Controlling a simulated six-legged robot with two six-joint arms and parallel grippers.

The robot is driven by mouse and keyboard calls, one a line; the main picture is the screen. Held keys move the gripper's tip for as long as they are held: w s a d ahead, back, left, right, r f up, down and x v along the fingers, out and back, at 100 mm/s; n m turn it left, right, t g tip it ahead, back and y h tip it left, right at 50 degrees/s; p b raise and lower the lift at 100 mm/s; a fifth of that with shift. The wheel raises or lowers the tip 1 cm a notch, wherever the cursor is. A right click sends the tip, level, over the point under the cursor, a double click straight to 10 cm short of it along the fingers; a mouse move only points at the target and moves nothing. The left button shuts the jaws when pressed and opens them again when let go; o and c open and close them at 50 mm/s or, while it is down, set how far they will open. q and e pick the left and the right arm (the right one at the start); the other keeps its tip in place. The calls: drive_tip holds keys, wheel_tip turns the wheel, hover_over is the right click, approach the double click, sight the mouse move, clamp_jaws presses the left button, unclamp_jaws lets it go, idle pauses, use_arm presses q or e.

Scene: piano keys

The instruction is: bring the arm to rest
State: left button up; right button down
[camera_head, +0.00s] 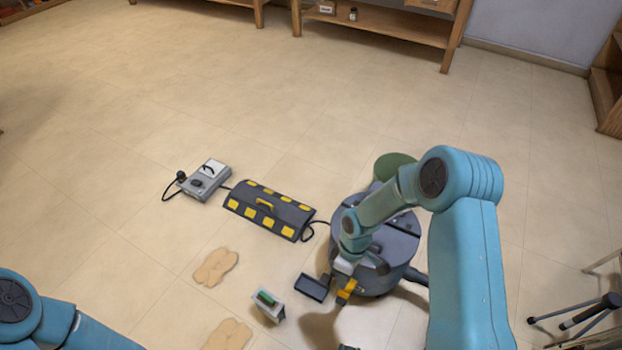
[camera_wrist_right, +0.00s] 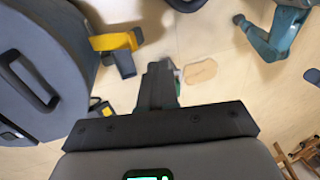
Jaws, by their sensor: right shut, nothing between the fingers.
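My right arm comes in from the right in the head view, bent over a round dark grey drum (camera_head: 380,255). My right gripper (camera_head: 314,288) hangs low by the drum's near left side. In the right wrist view the fingers of my right gripper (camera_wrist_right: 160,85) are together, with nothing between them. The drum (camera_wrist_right: 40,75) is to the left there, apart from the fingers. A yellow part with a dark end (camera_wrist_right: 115,42) juts out beside the drum. My left arm shows at the lower left of the head view; its gripper is outside the frame.
A black and yellow case (camera_head: 268,211) and a grey device with a cable (camera_head: 205,178) lie left of the drum. A small green-topped block (camera_head: 268,303) and tan footprint-like patches (camera_head: 216,267) are nearer. Dark stand legs (camera_head: 590,315) are at right. The far floor is clear.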

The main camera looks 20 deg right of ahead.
drive_tip(key=s+a+f+m+t+y, duration=0.2)
drive_tip(key=s+a+m, duration=0.8)
drive_tip(key=s, duration=0.3)
use_arm(q)
wheel_tip(320, 180, up, 28)
drive_tip(key=p, duration=2.7)
drive_tip(key=shift+f+p, duration=0.2)
drive_tip(key=shift+p, duration=0.15)
use_arm(e)
wheel_tip(320, 180, up, 28)
drive_tip(key=shift+w, duration=0.15)
use_arm(q)
drive_tip(key=shift+w+d, duration=0.1)
drive_tip(key=shift+c, duration=0.2)
use_arm(e)
drive_tip(key=shift+a, duration=0.1)
